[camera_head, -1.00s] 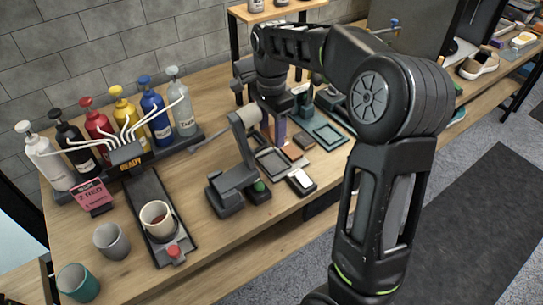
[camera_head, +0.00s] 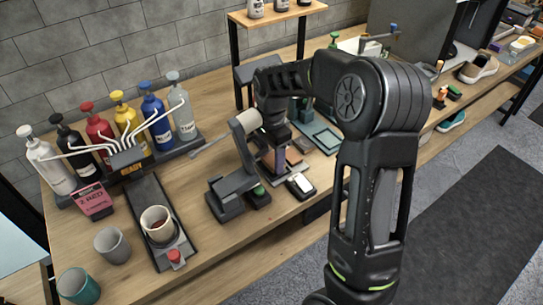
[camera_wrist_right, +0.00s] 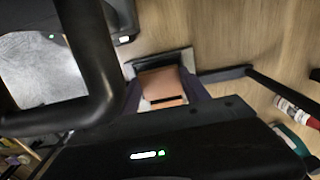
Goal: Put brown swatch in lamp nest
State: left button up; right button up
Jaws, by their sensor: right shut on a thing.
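In the right wrist view, a brown swatch (camera_wrist_right: 163,84) sits between the gripper's fingers (camera_wrist_right: 165,98). The gripper is shut on it. The nest's grey rim (camera_wrist_right: 160,61) shows just beyond and around the swatch; I cannot tell whether the swatch touches its floor. In the head view my gripper and arm hide most of the nest and the swatch. My left gripper is not in view.
A small device with a white top (camera_head: 300,184) lies beside the lamp. A teal tray (camera_head: 326,138) is behind to the right. Pump bottles (camera_head: 153,118) stand in a rack at left, with a cup (camera_head: 157,222) on a scale in front.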

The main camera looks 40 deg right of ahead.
aim_at(271, 161)
jog(key=shift+f+b, duration=0.4)
jog(key=shift+f, duration=0.15)
jog(key=o, duration=1.1)
jog(key=shift+f, duration=0.1)
jog(key=shift+o, duration=1.1)
jog(key=shift+s, duration=0.1)
jog(key=shift+s+f, duration=0.1)
notch_tip(271, 161, up, 14)
jog(key=shift+w+f, duration=0.2)
